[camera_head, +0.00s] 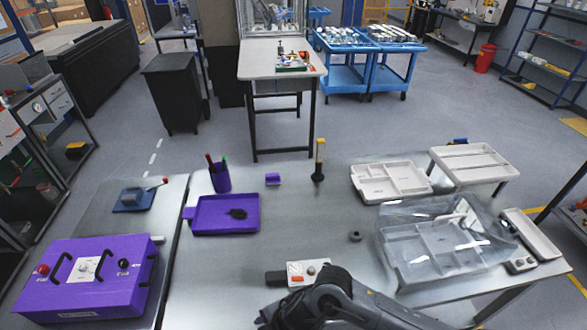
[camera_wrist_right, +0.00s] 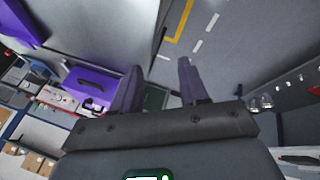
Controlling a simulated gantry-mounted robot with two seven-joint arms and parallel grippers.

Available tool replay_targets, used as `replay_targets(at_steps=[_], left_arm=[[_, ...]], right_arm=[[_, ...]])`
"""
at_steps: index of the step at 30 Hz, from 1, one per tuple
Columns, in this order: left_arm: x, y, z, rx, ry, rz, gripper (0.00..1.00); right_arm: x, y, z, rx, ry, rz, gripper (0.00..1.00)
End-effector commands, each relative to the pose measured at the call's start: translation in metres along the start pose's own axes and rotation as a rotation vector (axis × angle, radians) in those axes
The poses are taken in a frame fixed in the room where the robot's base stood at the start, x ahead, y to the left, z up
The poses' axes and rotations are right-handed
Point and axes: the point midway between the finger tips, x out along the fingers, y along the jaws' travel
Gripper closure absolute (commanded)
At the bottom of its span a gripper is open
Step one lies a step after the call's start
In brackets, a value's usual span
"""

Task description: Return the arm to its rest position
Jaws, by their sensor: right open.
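My right gripper (camera_wrist_right: 158,68) shows in the right wrist view with its two purple fingers apart. Nothing is between them, and grey floor with painted lines lies beyond. In the head view my dark right arm (camera_head: 345,303) reaches in at the bottom, over the near edge of the metal table (camera_head: 315,230). Its fingers cannot be made out there. A small light-coloured box (camera_head: 309,270) with a red mark sits just beyond the arm; I cannot tell whether they touch. My left gripper is in neither view.
A purple tray (camera_head: 212,226), purple cup (camera_head: 220,181) and purple control box (camera_head: 85,283) are at left. White trays (camera_head: 372,194) and a clear bin (camera_head: 420,267) stand at right. A small dark ring (camera_head: 355,236) lies mid-table. The table's centre is mostly clear.

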Motion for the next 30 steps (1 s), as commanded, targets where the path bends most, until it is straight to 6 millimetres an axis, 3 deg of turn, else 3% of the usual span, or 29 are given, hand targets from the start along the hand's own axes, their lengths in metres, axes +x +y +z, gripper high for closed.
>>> replay_targets(at_steps=[1,4,7,10,14,17,20,24,30], left_arm=[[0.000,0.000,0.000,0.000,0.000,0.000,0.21],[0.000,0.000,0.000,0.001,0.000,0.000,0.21],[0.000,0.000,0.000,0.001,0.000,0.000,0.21],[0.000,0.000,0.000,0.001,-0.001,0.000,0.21],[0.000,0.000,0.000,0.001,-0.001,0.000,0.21],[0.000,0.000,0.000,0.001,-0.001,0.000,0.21],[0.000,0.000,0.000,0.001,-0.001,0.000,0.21],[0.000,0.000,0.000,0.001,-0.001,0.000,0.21],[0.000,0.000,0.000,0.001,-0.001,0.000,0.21]], right_arm=[[0.005,-0.001,-0.026,0.031,0.056,0.053,0.56],[0.000,0.009,-0.063,0.124,0.132,0.184,0.56],[-0.014,0.018,-0.081,0.259,0.180,0.304,0.56],[-0.032,0.024,-0.078,0.428,0.194,0.405,0.56],[-0.057,0.016,-0.050,0.683,0.167,0.500,0.56],[-0.074,-0.005,-0.013,0.899,0.110,0.542,0.56],[-0.088,-0.042,0.028,1.120,0.028,0.555,0.56],[-0.106,-0.109,0.077,1.396,-0.105,0.533,0.56],[-0.128,-0.197,0.114,1.669,-0.267,0.470,0.56]])
